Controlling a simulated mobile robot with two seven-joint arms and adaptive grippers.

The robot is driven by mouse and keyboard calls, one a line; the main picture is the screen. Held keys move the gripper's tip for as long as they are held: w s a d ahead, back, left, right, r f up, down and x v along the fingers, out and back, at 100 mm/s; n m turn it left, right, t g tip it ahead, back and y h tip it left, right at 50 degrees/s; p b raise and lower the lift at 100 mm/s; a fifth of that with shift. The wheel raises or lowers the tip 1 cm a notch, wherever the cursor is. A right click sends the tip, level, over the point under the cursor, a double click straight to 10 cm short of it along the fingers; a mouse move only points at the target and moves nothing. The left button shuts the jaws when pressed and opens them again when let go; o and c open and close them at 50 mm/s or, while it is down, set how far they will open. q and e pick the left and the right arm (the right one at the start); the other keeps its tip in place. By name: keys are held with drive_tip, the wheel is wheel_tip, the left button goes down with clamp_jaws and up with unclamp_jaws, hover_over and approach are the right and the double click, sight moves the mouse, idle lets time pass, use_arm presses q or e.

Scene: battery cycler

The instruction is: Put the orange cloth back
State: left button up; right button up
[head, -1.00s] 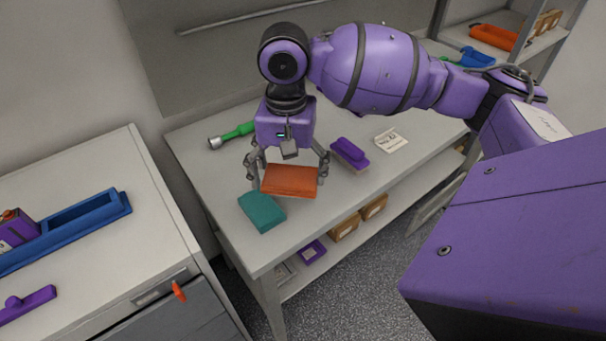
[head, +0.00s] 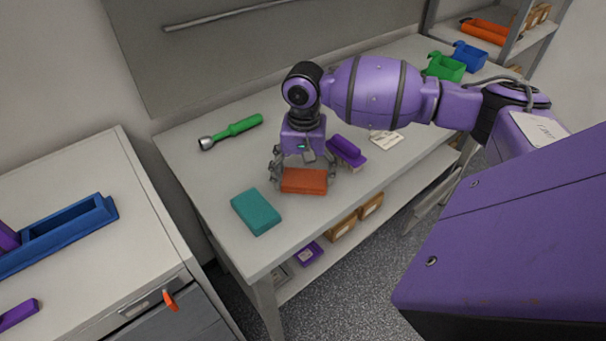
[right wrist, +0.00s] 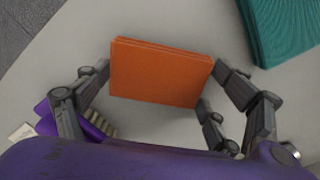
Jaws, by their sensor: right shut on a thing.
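The orange cloth (head: 303,181) is a folded block at the table, just right of a teal folded cloth (head: 256,211) in the head view. My right gripper (head: 303,176) comes from above and is shut on the orange cloth, with a finger at either side. In the right wrist view the orange cloth (right wrist: 160,73) lies between the fingers of the gripper (right wrist: 155,85). I cannot tell whether the cloth touches the tabletop or is slightly above it. My left gripper is not in view.
A purple brush (head: 346,151) lies close right of the gripper, beside a paper label (head: 385,139). A green-handled tool (head: 231,132) lies at the back left of the table (head: 210,183). Green (head: 446,67) and blue (head: 470,57) bins stand at the far right. The teal cloth borders the left side.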

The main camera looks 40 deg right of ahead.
sight(304, 178)
idle(0.3)
drive_tip(key=o, duration=1.1)
drive_tip(key=shift+f, duration=0.1)
wheel_tip(304, 178, up, 12)
drive_tip(key=p, duration=0.1)
drive_tip(key=shift+r, duration=0.2)
